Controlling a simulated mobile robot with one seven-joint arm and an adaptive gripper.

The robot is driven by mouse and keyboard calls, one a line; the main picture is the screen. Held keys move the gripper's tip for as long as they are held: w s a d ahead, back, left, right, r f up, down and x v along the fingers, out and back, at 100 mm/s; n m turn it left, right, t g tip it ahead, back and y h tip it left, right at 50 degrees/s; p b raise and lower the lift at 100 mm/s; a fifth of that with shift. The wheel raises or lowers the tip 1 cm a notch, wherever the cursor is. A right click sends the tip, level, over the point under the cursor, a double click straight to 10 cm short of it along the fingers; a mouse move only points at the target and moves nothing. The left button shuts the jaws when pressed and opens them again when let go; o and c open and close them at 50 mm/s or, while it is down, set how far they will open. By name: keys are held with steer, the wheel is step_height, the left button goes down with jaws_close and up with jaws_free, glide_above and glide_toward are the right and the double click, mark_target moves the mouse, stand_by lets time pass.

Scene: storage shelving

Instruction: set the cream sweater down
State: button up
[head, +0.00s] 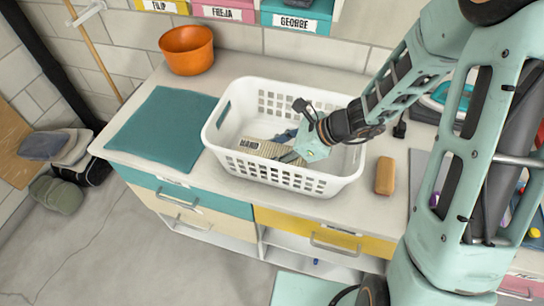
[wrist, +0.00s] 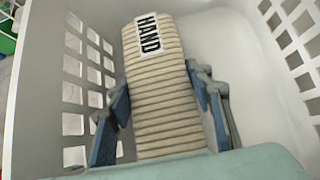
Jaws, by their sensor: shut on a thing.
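The cream sweater (head: 262,148) is a ribbed, folded bundle with a white label reading "HAND". It also fills the middle of the wrist view (wrist: 158,92). My gripper (head: 290,152) reaches down inside the white laundry basket (head: 272,176) on the counter. In the wrist view its two blue-padded fingers (wrist: 163,118) press on the left and right sides of the sweater. The sweater is within the basket walls. I cannot tell whether it touches the basket floor. The lower end of the sweater is hidden by my gripper.
A teal mat (head: 165,130) lies flat and bare left of the basket. An orange bowl (head: 187,50) stands behind it. A tan block (head: 385,175) sits right of the basket. Labelled boxes (head: 297,18) are on a shelf above. The basket's perforated walls surround my gripper.

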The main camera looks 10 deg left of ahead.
steer(key=shift+f, duration=1)
steer(key=shift+f, duration=0.15)
steer(key=o, duration=1.2)
steer(key=shift+o, duration=0.2)
steer(key=shift+r, duration=0.2)
steer(key=p+v, duration=0.1)
steer(key=v, duration=1.1)
steer(key=shift+f, duration=0.1)
